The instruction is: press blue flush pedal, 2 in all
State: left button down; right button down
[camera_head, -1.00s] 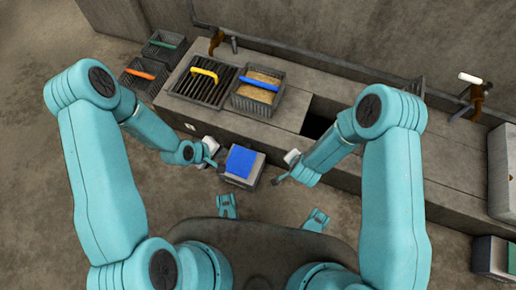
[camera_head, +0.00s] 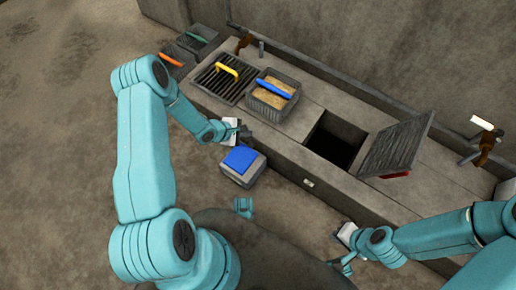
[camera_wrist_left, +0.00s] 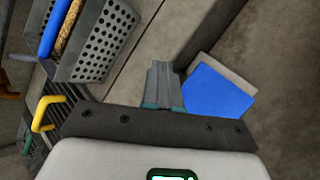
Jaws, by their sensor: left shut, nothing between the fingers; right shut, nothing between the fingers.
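The blue flush pedal (camera_head: 240,158) is a blue slanted plate on a grey block, on the floor in front of the long stone counter. My left gripper (camera_head: 246,132) is shut and empty, just above and behind the pedal in the head view. My right gripper (camera_head: 345,264) is shut and empty, low at the right, well away from the pedal.
On the counter (camera_head: 292,123) are a grate with a yellow handle (camera_head: 228,66), a grain basket with a blue handle (camera_head: 273,87), a dark opening (camera_head: 337,138) and a tilted grate lid (camera_head: 398,145). Dark bins stand at the far left. Floor left of the pedal is clear.

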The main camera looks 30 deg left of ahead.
pick_arm(q)
jog(key=shift+w, duration=0.1)
pick_arm(e)
jog(key=shift+s+d+r, duration=0.15)
jog(key=shift+s+d, duration=0.25)
jog(key=shift+d, duration=0.35)
